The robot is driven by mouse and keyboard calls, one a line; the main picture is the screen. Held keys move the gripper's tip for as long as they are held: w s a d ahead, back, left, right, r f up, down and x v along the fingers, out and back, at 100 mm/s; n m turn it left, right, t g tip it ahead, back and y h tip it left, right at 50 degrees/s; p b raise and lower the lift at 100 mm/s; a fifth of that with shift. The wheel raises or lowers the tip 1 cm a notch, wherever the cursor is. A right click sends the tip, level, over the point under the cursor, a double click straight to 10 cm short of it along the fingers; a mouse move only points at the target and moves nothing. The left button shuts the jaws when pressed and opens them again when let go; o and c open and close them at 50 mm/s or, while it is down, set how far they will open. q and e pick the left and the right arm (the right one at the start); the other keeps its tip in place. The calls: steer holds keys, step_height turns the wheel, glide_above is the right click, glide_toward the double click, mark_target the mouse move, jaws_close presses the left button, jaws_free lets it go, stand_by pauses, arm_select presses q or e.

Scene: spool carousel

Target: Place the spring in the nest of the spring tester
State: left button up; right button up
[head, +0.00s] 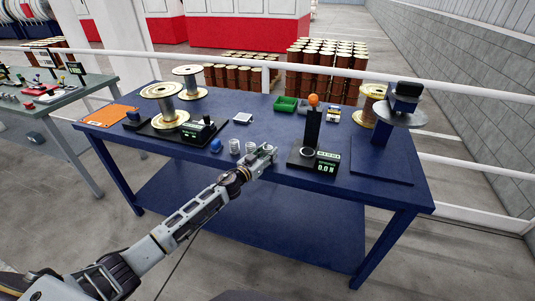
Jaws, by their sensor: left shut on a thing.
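The spring tester (312,128) stands near the front edge of the blue table, with a dark column, an orange knob on top and a green-lit readout. Its nest (307,152) is a pale ring on the base and looks empty. My left gripper (268,152) is at the table's front edge, left of the tester, shut on a small grey spring that its fingers mostly hide. Two similar grey coils, one of them a spring (234,146), stand just left of the gripper. My right gripper is not in view.
A blue cap-like part (215,146) lies left of the coils. A scale with a spool (165,104) stands at left, a green bin (286,104) behind the tester, and a carousel stand (399,112) at right. The table between gripper and tester looks clear.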

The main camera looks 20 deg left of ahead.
arm_select(q)
steer(key=shift+f, duration=0.2)
steer(key=o, duration=1)
